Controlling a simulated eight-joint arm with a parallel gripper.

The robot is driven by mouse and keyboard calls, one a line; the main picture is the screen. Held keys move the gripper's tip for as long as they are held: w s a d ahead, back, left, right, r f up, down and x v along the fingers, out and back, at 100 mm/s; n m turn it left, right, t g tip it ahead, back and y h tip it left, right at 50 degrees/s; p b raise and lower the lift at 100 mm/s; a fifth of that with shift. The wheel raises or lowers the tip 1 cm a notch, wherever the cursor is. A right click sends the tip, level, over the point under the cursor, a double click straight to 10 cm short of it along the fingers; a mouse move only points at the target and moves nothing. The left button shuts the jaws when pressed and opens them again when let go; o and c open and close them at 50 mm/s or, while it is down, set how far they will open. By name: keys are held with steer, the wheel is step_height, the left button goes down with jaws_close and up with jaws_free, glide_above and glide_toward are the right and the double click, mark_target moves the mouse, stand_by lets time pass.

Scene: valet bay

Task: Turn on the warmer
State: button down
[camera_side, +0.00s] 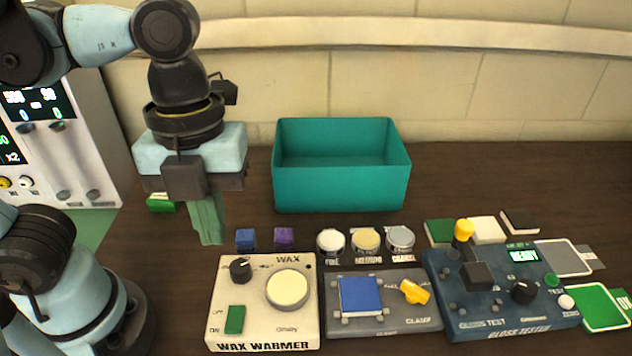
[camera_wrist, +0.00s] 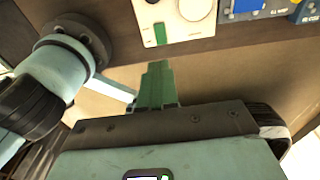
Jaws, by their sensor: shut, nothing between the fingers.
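The wax warmer (camera_side: 265,328) is a cream box at the front of the table in the side view. It has a black knob (camera_side: 240,269), a round cream disc (camera_side: 289,288) and a green switch (camera_side: 235,319) beside OFF and ON labels. I cannot tell which way the switch is set. A small dark dot sits at its upper right corner. My gripper (camera_side: 212,242) has green fingers, shut and empty, pointing down above and behind the warmer's left side. In the wrist view, the fingertips (camera_wrist: 157,66) are apart from the warmer's green switch (camera_wrist: 160,33).
A grey unit with a blue pad (camera_side: 361,294) and yellow knob, then a blue gloss tester (camera_side: 500,316), stand right of the warmer. Small blue and purple blocks and several round tins (camera_side: 367,240) lie behind. A teal bin (camera_side: 340,190) stands at the back.

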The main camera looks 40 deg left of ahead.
mark_target(234, 325)
steer(key=shift+s+d, duration=0.5)
steer(key=shift+d, duration=0.05)
steer(key=shift+s+d+f, duration=0.2)
steer(key=shift+f, duration=2.1)
steer(key=shift+s+d+f, duration=0.2)
steer(key=shift+f, duration=2.15)
steer(key=shift+s+d+f, duration=0.2)
steer(key=shift+f, duration=2.1)
steer(key=shift+f, duration=0.25)
steer(key=shift+w, duration=0.1)
steer(key=shift+w+a+r, duration=0.25)
steer(key=shift+w+a, duration=0.2)
steer(key=shift+a, duration=0.1)
steer(key=shift+r, duration=0.1)
